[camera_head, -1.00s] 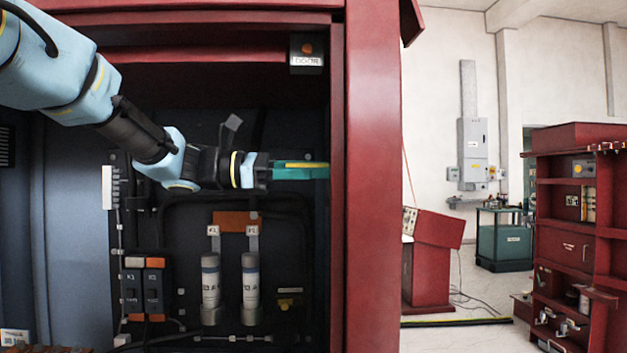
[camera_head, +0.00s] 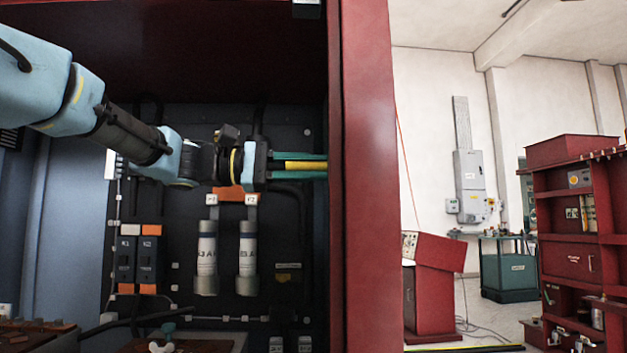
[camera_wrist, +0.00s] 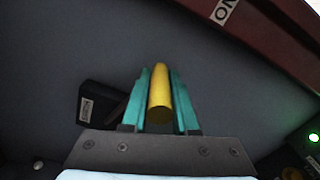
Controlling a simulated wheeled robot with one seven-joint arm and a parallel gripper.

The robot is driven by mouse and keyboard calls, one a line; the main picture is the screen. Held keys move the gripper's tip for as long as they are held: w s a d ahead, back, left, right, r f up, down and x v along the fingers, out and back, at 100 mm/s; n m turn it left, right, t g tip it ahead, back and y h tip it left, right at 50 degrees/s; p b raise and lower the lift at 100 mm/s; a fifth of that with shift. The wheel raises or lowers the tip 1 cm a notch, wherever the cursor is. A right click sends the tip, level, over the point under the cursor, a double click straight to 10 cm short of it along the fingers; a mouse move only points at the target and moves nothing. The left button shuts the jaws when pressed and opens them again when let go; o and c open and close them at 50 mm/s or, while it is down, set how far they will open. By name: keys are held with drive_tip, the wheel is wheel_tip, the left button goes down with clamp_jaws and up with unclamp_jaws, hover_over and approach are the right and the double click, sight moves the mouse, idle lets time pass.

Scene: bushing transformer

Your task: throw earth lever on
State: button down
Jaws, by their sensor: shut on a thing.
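The earth lever shows as a yellow rod (camera_wrist: 159,98) in the wrist view, lying lengthwise between the two teal fingers of my gripper (camera_wrist: 160,76). The fingers are shut on it. In the head view my gripper (camera_head: 304,167) points right, toward the red right post of the cabinet, with the yellow lever (camera_head: 302,165) between its fingers. The lever's mount and far end are hidden there. A white "ON" label (camera_wrist: 223,10) sits on a dark red strip at the top right of the wrist view.
A green lamp (camera_wrist: 314,137) glows at the wrist view's right edge. A black labelled block (camera_wrist: 102,102) is left of the fingers. The red post (camera_head: 366,170) stands close right of my gripper. Two white cylinders (camera_head: 206,250) (camera_head: 247,251) stand below it on the back panel.

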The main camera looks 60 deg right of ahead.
drive_tip(key=shift+w+d+f+m+b, duration=0.25)
drive_tip(key=shift+f+m+b, duration=0.3)
drive_tip(key=shift+f+b, duration=0.2)
drive_tip(key=shift+w+d+f+m+b, duration=0.1)
drive_tip(key=shift+d+f+m+b, duration=0.15)
drive_tip(key=shift+f+m+b, duration=0.4)
drive_tip(key=c, duration=0.7)
unclamp_jaws()
drive_tip(key=shift+w+r, duration=0.1)
drive_tip(key=v, duration=1)
drive_tip(key=shift+w+a, duration=0.25)
